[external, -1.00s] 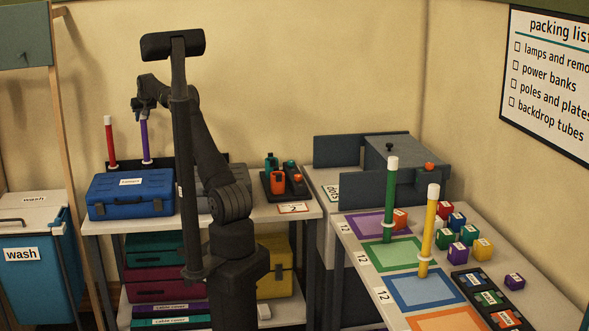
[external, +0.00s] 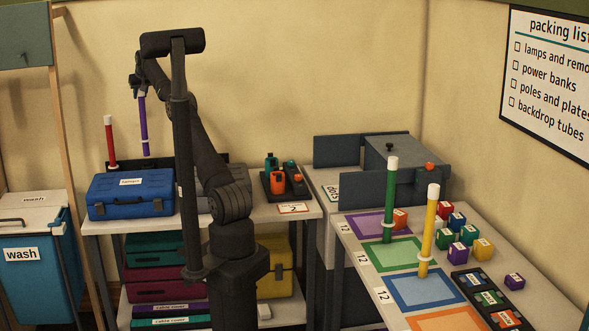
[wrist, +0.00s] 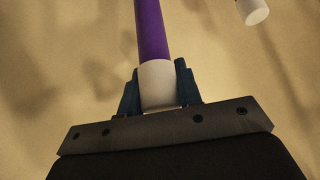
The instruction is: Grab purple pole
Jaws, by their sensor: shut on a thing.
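The purple pole (external: 144,125) hangs upright below my gripper (external: 138,88) in the external view, its lower end above the dark rack (external: 211,158) behind the blue case. In the wrist view, my gripper (wrist: 160,90) is shut on the white end cap of the purple pole (wrist: 152,30), with one finger on each side. The red pole (external: 109,142) with a white top stands to the left of the purple one. A white cap of another pole (wrist: 256,12) shows at the top right of the wrist view.
A blue case (external: 131,192) stands in front of the rack. A black tray (external: 286,182) with orange and teal items is to its right. The green pole (external: 390,205) and yellow pole (external: 429,235) stand on the right table. A wooden post (external: 72,130) is at left.

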